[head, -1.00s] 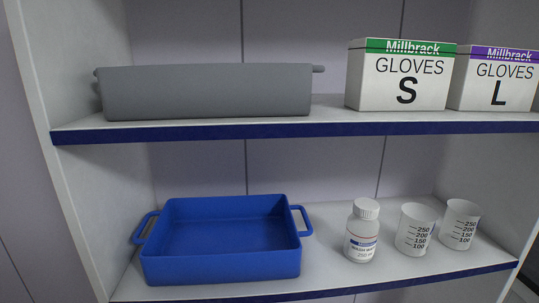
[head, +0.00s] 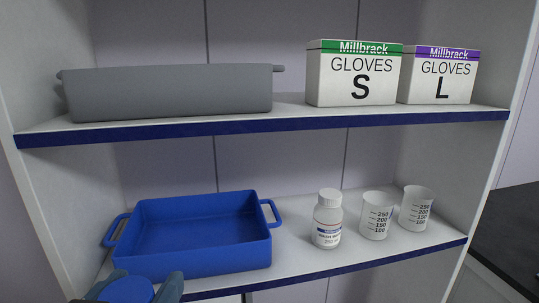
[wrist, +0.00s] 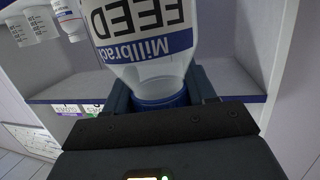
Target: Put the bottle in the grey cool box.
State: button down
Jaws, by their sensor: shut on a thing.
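My gripper (wrist: 160,100) is shut on the blue cap of a clear bottle (wrist: 150,45) with a white and blue label reading FEED and Millbrack. In the head view only the bottle's blue cap (head: 127,291) shows between the fingertips, at the bottom left in front of the blue tray; the bottle's body is out of that picture. A grey container (head: 170,92) with side handles sits on the upper shelf at the left. I see only its outside and cannot tell if it is the cool box. No other grey box is visible.
The open blue tray (head: 195,260) on the lower shelf looks empty. Right of it stand a small white bottle (head: 327,220) and two beakers (head: 376,216). Glove boxes (head: 353,74) marked S and L stand on the upper shelf. A dark surface (head: 508,235) lies at the far right.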

jog(key=w+d+f, duration=1.4)
jog(key=d+f, duration=0.1)
jog(key=f, duration=0.3)
jog(key=s+d+f, duration=0.1)
jog(key=d+f, duration=0.6)
jog(key=d, duration=0.3)
jog(key=d+f, duration=0.7)
jog(key=d, duration=0.3)
jog(key=s+f, duration=0.5)
jog(key=f, duration=0.1)
jog(key=shift+d+f+m+h, duration=0.25)
jog(key=shift+m+h, duration=0.05)
jog(key=shift+h, duration=0.1)
